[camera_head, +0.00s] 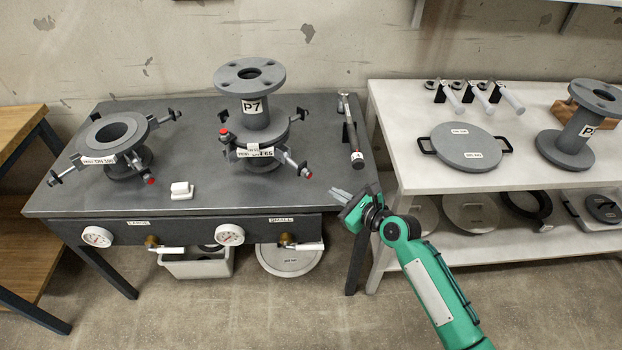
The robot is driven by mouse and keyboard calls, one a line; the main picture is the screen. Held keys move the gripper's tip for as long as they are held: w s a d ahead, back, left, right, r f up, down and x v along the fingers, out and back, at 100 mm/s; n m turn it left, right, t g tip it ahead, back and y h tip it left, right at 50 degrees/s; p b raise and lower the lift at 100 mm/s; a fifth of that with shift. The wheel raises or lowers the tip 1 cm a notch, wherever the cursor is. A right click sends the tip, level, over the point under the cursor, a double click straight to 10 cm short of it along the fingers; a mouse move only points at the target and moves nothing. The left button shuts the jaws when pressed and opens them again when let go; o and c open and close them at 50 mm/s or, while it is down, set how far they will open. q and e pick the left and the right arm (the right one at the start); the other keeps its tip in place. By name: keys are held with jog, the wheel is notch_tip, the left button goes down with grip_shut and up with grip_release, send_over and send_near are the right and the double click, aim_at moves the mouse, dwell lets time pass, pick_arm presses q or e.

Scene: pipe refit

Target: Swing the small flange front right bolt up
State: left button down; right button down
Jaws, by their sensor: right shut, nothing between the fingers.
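The small flange (263,137) stands on the dark table, with the grey flanged pipe piece marked P7 (256,113) upright on it. Its front right bolt (294,164) sticks outward to the lower right, away from the flange, with a red tip (308,174). Other swing bolts sit around the rim, one with a red end (223,131) at the left. My right gripper (340,193) is shut and empty over the table's front right corner, to the right of and nearer than the front right bolt, apart from it. My left gripper is out of view.
The large flange (112,132) with its own bolts stands at the left. A hammer-like tool (354,145) lies at the table's right side. A small white block (181,191) sits near the front edge. A white bench (400,165) with covers stands at the right.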

aim_at(297, 165)
jog(key=x, duration=0.9)
jog(key=shift+b, duration=0.3)
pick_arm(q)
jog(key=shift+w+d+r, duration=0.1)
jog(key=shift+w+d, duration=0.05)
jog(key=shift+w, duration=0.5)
pick_arm(e)
jog(key=shift+w+a+f, duration=0.1)
jog(key=shift+w+a, duration=0.25)
jog(key=shift+w, duration=0.05)
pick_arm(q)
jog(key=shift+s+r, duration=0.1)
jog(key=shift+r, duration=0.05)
